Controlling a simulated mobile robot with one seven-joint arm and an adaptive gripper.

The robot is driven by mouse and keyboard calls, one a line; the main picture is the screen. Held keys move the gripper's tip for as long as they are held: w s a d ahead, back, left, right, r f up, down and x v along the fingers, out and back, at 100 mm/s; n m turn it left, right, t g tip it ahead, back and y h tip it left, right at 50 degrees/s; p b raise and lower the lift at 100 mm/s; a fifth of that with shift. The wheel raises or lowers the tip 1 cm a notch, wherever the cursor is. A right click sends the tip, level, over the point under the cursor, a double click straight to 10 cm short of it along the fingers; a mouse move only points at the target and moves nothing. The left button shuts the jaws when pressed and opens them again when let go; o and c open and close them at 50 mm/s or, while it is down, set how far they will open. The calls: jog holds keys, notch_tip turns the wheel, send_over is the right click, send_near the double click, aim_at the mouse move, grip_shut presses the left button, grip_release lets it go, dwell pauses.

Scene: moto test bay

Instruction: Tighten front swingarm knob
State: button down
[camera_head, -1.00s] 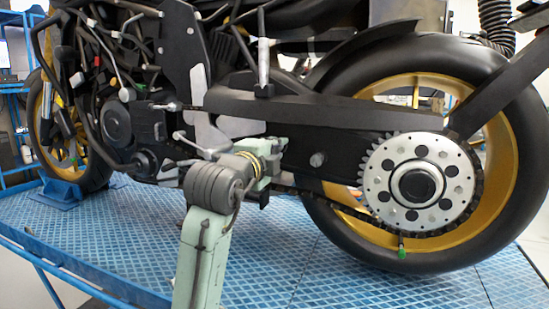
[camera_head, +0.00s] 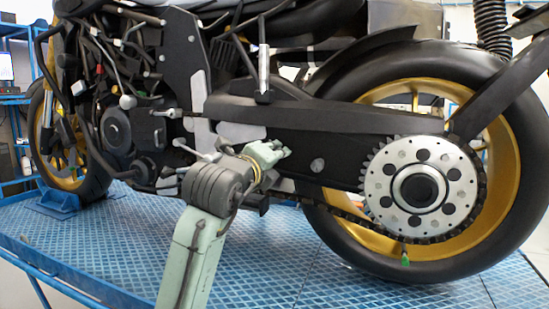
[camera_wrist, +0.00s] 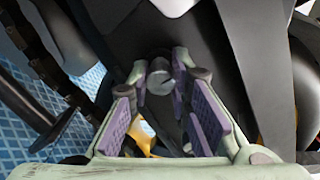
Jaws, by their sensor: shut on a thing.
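The motorcycle's black swingarm (camera_head: 300,150) runs back to the rear wheel. In the wrist view a round grey knob (camera_wrist: 160,78) with a dark slot-like mark sits between the fingertips of my gripper (camera_wrist: 161,72). The purple-padded fingers are shut on it from both sides. In the head view my gripper (camera_head: 270,153) is against the front part of the swingarm, and its own body hides the front knob. A second grey knob (camera_head: 318,165) shows uncovered on the swingarm farther back, to the right of my gripper.
The rear sprocket (camera_head: 418,189), chain and rear wheel (camera_head: 500,215) are at the right. A foot-lever (camera_head: 185,146) sticks out just left of my gripper. The bike stands on a blue grid-patterned platform (camera_head: 330,285). A blue rack stands at the far left.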

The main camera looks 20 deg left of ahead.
dwell(0.3)
jog(key=c, duration=1.4)
grip_release()
jog(key=shift+c, duration=0.2)
jog(key=s, duration=1.2)
jog(key=shift+a, duration=0.15)
